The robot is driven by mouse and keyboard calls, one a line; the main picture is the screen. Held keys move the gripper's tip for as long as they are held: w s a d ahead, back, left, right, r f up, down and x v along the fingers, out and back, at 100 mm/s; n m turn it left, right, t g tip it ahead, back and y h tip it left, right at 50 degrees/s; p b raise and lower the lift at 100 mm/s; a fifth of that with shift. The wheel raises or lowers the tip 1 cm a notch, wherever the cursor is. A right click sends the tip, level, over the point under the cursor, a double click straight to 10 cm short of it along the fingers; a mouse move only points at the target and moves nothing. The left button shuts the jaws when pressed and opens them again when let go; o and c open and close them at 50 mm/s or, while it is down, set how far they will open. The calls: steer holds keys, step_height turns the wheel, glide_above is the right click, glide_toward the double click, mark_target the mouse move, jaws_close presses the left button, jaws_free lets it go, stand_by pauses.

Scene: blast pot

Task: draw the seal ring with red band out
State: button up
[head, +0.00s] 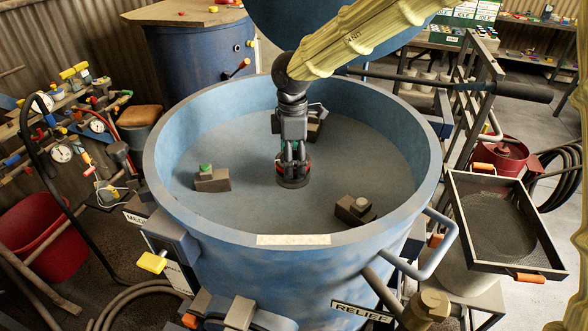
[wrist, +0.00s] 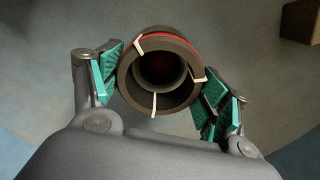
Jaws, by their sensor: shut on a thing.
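The seal ring with red band (wrist: 128,84) is a dark, thick ring with a red stripe along its upper edge and several pale tabs. In the wrist view it sits between the teal pads of my gripper (wrist: 160,82), which is shut on it from both sides. In the head view my gripper (head: 293,165) reaches down into the blue pot (head: 160,165), near the middle. The ring's dark lower part (head: 293,183) shows below the fingers, at or close to the pot's grey floor. I cannot tell whether it touches the floor.
Inside the pot stand a brown block with a green top (head: 212,180), a block with a pale top (head: 355,210) and a block partly behind my gripper (head: 316,128). The pot's high rim surrounds my arm. A tray (head: 500,222) is at the right.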

steer(key=shift+r+p, duration=1.05)
steer(key=shift+r, duration=0.7)
